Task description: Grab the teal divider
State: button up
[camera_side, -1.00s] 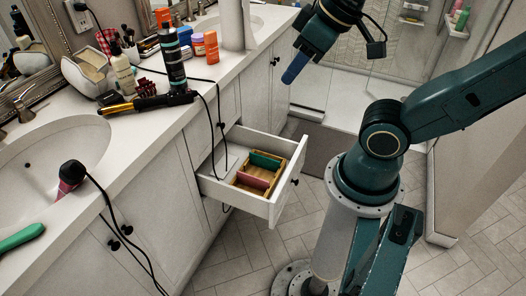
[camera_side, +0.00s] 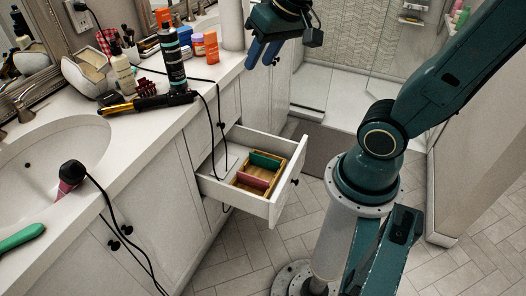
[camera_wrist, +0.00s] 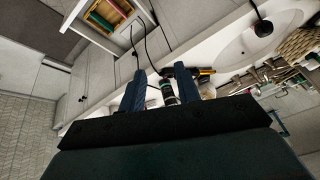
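The teal divider (camera_side: 265,160) stands in a wooden tray (camera_side: 236,182) inside the open drawer, behind a pink divider (camera_side: 252,181). In the wrist view the teal divider (camera_wrist: 101,21) shows at the upper left in the tray. My gripper (camera_side: 263,54) is high at the top of the side view, above and beyond the drawer, well apart from the divider. In the wrist view my gripper (camera_wrist: 161,74) has its two blue fingers spread, with nothing held between them; a dark bottle shows far behind the gap.
The white drawer (camera_side: 220,187) is pulled out from the vanity. A black cord (camera_side: 213,125) hangs from the counter beside and into the drawer. The counter holds a dark bottle (camera_side: 172,58), a curling iron (camera_side: 150,102) and boxes. Floor right of the drawer is free.

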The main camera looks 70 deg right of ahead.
jog(key=w+d+f+m, duration=0.7)
jog(key=w+d+m, duration=0.15)
jog(key=w, duration=0.25)
jog(key=w+d+f+m+g, duration=0.1)
jog(key=w+d+f+m, duration=0.2)
jog(key=d+f, duration=0.25)
jog(key=w+d+f+m, duration=0.2)
jog(key=d+f+m, duration=0.2)
jog(key=f, duration=0.3)
jog(key=s+d+f+m, duration=0.2)
jog(key=d+f+m, duration=0.2)
jog(key=f, duration=0.7)
jog(key=s+d+f+m, duration=0.3)
jog(key=f+m, duration=0.3)
jog(key=f, duration=0.5)
jog(key=s+d+f+m, duration=0.3)
jog(key=d+f+m, duration=0.2)
jog(key=f, duration=0.6)
jog(key=shift+s+d+m, duration=0.1)
jog(key=shift+s+m, duration=0.15)
jog(key=shift+s+f, duration=0.1)
jog(key=shift+f, duration=0.1)
jog(key=shift+f, duration=0.15)
